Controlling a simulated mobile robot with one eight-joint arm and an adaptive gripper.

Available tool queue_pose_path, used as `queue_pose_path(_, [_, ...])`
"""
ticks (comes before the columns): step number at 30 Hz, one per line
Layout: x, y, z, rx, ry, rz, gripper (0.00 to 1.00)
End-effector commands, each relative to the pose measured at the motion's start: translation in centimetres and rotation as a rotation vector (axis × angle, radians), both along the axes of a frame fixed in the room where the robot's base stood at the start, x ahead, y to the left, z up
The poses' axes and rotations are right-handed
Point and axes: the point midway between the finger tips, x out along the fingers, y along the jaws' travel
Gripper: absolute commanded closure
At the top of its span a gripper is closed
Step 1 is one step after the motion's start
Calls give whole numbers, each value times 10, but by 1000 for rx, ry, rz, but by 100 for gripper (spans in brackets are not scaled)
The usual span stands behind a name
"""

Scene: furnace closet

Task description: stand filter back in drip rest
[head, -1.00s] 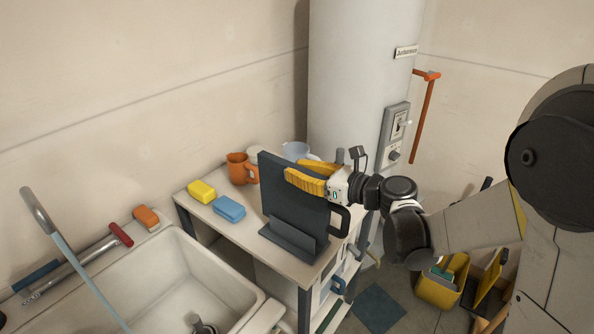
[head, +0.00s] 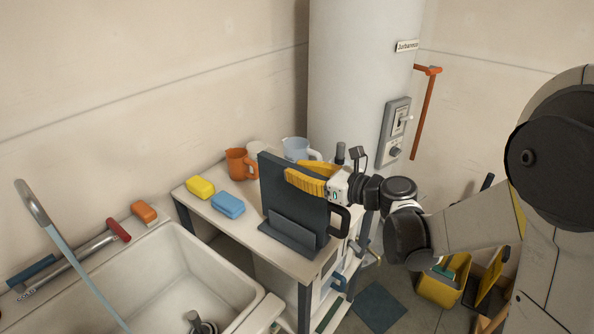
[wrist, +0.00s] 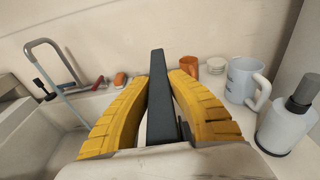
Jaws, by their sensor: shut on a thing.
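The filter is a dark grey flat panel (head: 283,185) with a loop handle at its right side. It stands close to upright over the dark drip rest (head: 290,234) on the bench. The rest's front lip hides the filter's lower edge, so I cannot tell whether it is fully seated. My gripper (head: 307,180) has its yellow fingers shut on the filter's upper right part. In the wrist view the filter's edge (wrist: 161,100) runs between the two yellow fingers (wrist: 160,105).
Yellow (head: 200,187) and blue (head: 228,205) sponges lie left of the rest. An orange jug (head: 238,163) and a pale blue jug (head: 296,149) stand behind. A grey-white bottle (wrist: 288,120) is at right. A sink (head: 170,280) lies at front left; a white tank (head: 358,80) rises behind.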

Motion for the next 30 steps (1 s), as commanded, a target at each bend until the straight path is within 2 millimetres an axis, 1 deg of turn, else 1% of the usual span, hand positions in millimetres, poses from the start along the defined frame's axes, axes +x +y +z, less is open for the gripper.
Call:
queue_pose_path(1, [0,0,-4,0,0,0,100])
queue_pose_path(8, [0,0,-13,0,0,0,100])
queue_pose_path(9, [0,0,-12,0,0,0,73])
queue_pose_path(10, [0,0,-12,0,0,0,64])
queue_pose_path(11, [0,0,-11,0,0,0,58])
queue_pose_path(17, [0,0,-11,0,0,0,58])
queue_pose_path(20, [0,0,-11,0,0,0,32])
queue_pose_path(21, [0,0,-11,0,0,0,19])
queue_pose_path(23, [0,0,-11,0,0,0,1])
queue_pose_path(30, [0,-1,-11,0,0,0,0])
